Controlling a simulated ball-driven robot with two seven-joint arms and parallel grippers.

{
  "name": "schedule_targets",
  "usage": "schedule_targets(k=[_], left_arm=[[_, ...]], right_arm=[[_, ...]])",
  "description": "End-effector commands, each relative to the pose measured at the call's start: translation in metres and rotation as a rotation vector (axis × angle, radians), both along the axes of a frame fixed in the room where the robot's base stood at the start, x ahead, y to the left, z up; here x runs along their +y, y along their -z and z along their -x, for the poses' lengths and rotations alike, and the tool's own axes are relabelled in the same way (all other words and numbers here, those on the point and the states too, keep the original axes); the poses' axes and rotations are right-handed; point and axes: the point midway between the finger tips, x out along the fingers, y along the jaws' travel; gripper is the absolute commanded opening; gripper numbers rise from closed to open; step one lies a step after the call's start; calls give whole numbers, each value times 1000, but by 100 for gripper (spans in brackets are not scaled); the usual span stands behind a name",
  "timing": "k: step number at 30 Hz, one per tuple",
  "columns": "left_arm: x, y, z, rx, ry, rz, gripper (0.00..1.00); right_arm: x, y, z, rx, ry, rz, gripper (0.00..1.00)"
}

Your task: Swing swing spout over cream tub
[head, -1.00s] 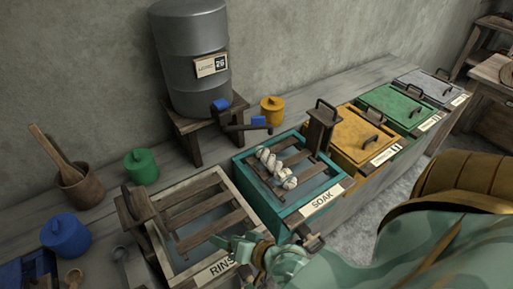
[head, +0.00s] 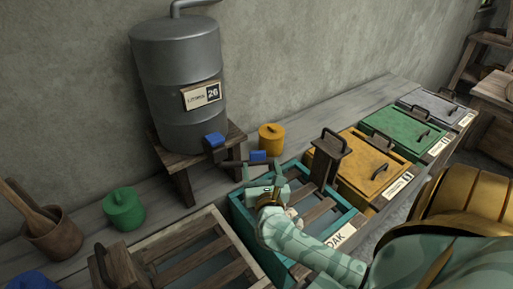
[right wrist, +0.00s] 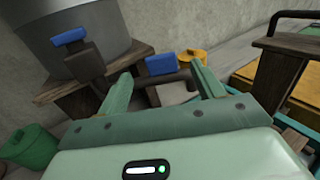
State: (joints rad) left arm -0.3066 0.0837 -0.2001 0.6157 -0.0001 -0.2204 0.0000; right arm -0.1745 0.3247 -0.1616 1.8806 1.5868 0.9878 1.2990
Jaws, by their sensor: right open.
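The swing spout (head: 236,163) is a dark pipe low on the grey tank, with a blue grip (head: 259,156) near its outer end. It points right, toward the back of the teal tub (head: 240,215). The cream tub (head: 150,239), with wooden slats, is to the left. My right gripper (head: 264,172) is open above the teal tub, just in front of the blue grip. In the right wrist view, the blue grip (right wrist: 160,65) and the spout (right wrist: 178,77) show between its spread fingers (right wrist: 162,86). I cannot tell whether they touch. My left gripper is not in view.
The grey tank (head: 182,85) stands on a wooden stand with a blue tap handle (head: 214,140). A yellow pot (head: 271,136) is behind the spout, and a green pot (head: 123,209) is at left. A wooden post (head: 328,160) rises from the teal tub, right of my gripper.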

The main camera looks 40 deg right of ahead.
Motion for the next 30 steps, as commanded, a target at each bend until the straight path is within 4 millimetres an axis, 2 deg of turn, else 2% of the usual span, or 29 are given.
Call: schedule_targets(k=[1, 6, 12, 17, 24, 26, 30], left_arm=[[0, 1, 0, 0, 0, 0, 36], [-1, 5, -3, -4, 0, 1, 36], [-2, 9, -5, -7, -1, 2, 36], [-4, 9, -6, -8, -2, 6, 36], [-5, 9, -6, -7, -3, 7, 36], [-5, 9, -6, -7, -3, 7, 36], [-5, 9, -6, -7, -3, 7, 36]], right_arm=[[-8, -1, -12, -3, 1, 3, 67], [-31, 1, -46, 1, -1, 4, 67], [-48, 1, -71, 1, -2, 4, 67], [-53, 0, -78, 2, -1, 2, 67], [-53, 0, -78, 2, -2, 2, 67], [-53, 0, -78, 2, -2, 2, 53], [-53, 0, -78, 2, -2, 3, 14]])
